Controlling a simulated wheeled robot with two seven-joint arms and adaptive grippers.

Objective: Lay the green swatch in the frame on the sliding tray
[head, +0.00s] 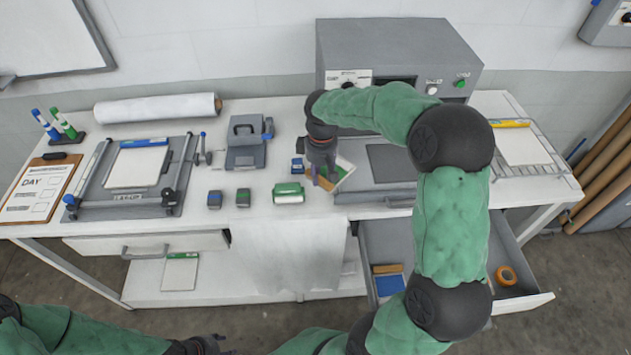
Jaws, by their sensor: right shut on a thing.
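My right gripper (322,178) points down over the table, just left of the press tray. It is shut on a thin flat piece (345,168) with pale, green and tan parts, which I take for the green swatch. The piece is tilted and partly hidden by the gripper. The sliding tray (372,196) sits out in front of the press, with a darker rectangle (385,158) on it that may be the frame. My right arm hides much of the tray's right side. My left gripper (212,346) is at the bottom edge; its jaws are unclear.
The grey press (400,45) stands at the back. A green-and-white block (289,194) and small stamps (243,197) lie left of my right gripper. A trimmer (128,201) is at left, a wire rack (556,165) at right. An open drawer (520,300) juts out below the tray.

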